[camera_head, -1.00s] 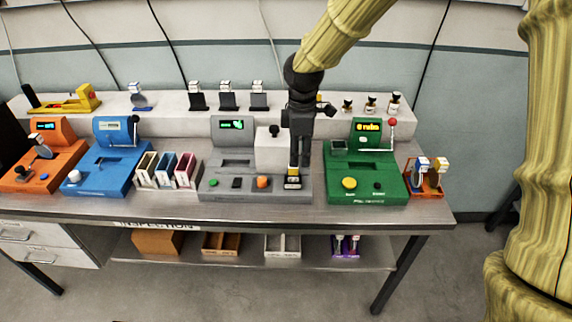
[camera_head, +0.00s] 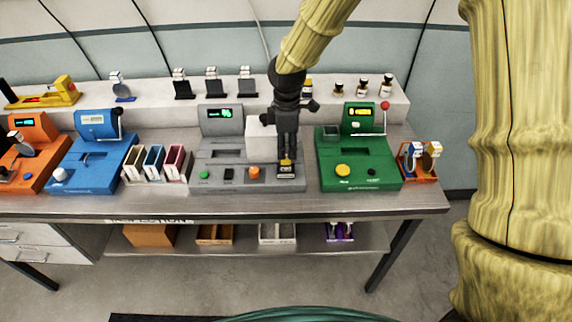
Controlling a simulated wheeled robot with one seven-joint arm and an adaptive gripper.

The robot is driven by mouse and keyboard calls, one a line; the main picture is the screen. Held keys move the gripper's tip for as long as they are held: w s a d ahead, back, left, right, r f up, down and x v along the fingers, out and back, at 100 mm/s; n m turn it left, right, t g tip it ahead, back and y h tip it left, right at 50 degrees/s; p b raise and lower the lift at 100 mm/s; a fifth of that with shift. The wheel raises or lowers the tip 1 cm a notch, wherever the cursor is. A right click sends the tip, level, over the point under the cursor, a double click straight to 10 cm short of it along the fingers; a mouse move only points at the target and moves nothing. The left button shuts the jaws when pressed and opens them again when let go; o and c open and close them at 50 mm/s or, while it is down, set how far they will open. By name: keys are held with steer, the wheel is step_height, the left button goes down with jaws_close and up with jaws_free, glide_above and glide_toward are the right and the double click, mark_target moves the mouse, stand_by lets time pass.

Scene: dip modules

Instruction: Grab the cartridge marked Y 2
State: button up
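A small dark cartridge with a yellow and white label (camera_head: 286,169) stands at the right end of the grey machine (camera_head: 225,178). Its marking is too small to read. My gripper (camera_head: 287,155) points down directly over this cartridge, with its fingertips at the cartridge's top. The fingers look close together, but I cannot tell whether they grip it. Other cartridges stand on the raised back ledge, such as a white-topped one on a black stand (camera_head: 182,84). Two more sit in the orange holder (camera_head: 417,176) at the right. None of their marks is legible.
The green machine (camera_head: 358,171) with a red-knobbed lever stands close right of my gripper. A white block (camera_head: 261,140) is just left of it. Three slotted bins (camera_head: 158,164), a blue machine (camera_head: 93,165) and an orange machine (camera_head: 33,160) are further left.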

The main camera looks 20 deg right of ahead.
mark_target(286, 163)
steer(key=shift+w+a+f+p, duration=0.15)
steer(key=shift+f+p, duration=0.95)
steer(key=shift+f, duration=1.45)
jaws_close()
